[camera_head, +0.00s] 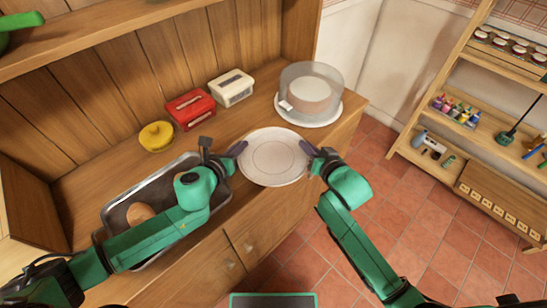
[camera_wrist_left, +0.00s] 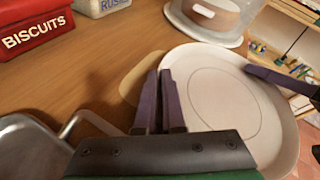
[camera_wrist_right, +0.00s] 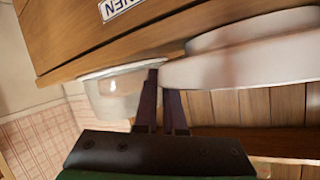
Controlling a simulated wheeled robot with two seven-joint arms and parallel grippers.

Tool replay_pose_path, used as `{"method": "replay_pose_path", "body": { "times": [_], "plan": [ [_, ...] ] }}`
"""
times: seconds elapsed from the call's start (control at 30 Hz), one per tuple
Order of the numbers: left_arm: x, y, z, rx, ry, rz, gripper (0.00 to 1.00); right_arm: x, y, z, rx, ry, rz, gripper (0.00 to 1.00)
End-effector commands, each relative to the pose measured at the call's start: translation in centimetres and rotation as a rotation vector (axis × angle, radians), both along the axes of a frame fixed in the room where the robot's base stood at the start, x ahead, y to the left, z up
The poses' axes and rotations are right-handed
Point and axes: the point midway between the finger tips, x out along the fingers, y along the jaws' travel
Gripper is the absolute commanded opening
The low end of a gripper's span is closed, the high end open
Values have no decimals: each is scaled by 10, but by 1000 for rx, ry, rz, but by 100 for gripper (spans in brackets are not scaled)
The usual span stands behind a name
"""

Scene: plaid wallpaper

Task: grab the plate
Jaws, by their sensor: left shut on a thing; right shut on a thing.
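The white round plate (camera_head: 272,160) is level or nearly so over the front of the wooden counter, between my two grippers. My left gripper (camera_head: 238,149) is shut on its left rim. In the left wrist view the plate (camera_wrist_left: 240,115) extends right from the closed fingers (camera_wrist_left: 160,100). My right gripper (camera_head: 311,151) is shut on its right rim. In the right wrist view the plate (camera_wrist_right: 240,68) extends right from the fingers (camera_wrist_right: 160,100). I cannot tell whether the plate's underside touches the counter.
A covered cake (camera_head: 310,92) stands behind the plate on the right. A red biscuit tin (camera_head: 190,109), a white tin (camera_head: 232,88) and a yellow lidded pot (camera_head: 156,136) stand at the back. A metal tray (camera_head: 118,214) lies left, under my left arm. A shelf (camera_head: 480,120) stands right.

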Motion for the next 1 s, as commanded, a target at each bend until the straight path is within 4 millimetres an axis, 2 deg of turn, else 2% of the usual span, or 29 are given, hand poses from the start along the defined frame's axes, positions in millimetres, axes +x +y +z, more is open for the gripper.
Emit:
{"method": "replay_pose_path", "body": {
  "times": [0.03,0.27,0.37,0.63,1.0],
  "plan": [
    [-5,-4,-7,-3,15,-9,0,-1,2,-1,5,3,4,0],
    [-5,-4,-5,-3,15,-9,0,-1,3,1,6,1,4,0],
    [-5,-4,4,-4,14,-10,0,-1,3,10,6,0,4,0],
    [-4,-5,47,-4,10,-12,0,0,3,53,7,-4,5,0],
    [-4,-5,47,-5,7,-14,0,0,3,53,8,-6,5,0]
  ]
}}
